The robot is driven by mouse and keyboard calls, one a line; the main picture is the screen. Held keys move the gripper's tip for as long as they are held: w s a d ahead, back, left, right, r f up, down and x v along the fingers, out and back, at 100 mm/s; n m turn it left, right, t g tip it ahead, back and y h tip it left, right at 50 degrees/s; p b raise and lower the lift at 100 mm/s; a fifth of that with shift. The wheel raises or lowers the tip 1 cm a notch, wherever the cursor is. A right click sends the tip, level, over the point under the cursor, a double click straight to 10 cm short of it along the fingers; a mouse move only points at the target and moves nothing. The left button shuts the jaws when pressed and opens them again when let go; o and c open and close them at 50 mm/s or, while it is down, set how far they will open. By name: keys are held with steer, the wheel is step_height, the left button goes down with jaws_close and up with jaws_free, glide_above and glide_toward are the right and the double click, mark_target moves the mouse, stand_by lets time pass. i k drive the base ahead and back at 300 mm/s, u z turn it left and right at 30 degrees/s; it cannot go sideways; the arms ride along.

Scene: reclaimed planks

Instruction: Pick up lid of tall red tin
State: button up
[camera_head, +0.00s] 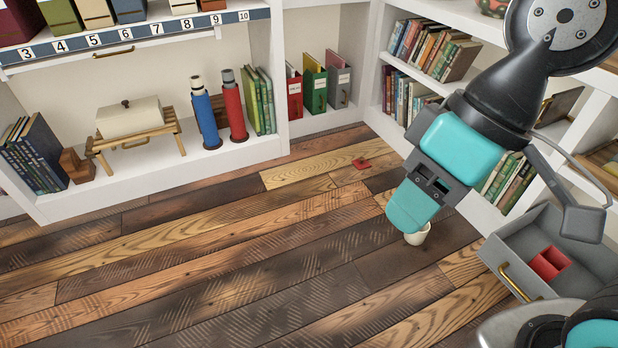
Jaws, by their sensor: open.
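A small flat red piece with a raised knob (362,163), which looks like a lid, lies on the floor planks near the back shelves. An open red square tin (548,262) stands in the grey drawer at the lower right. My gripper (408,212), with teal fingers, points down over the floor, in front and to the right of the red lid and apart from it. One finger largely hides the other, and I see nothing held between them. A cream cup (418,234) shows on the floor behind the fingertips, partly hidden.
The grey drawer (508,246) with a brass handle juts out at the right. A red flask (234,108), a blue flask (206,115) and a cream box on a wooden stand (128,118) are on the left shelf. Bookshelves line the back right. The middle floor is clear.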

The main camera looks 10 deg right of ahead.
mark_target(361, 164)
steer(key=u, duration=0.85)
steer(key=i, duration=1.55)
steer(key=z, duration=0.65)
steer(key=i, duration=0.75)
steer(key=z, duration=1.25)
steer(key=i, duration=0.35)
steer(key=z, duration=0.2)
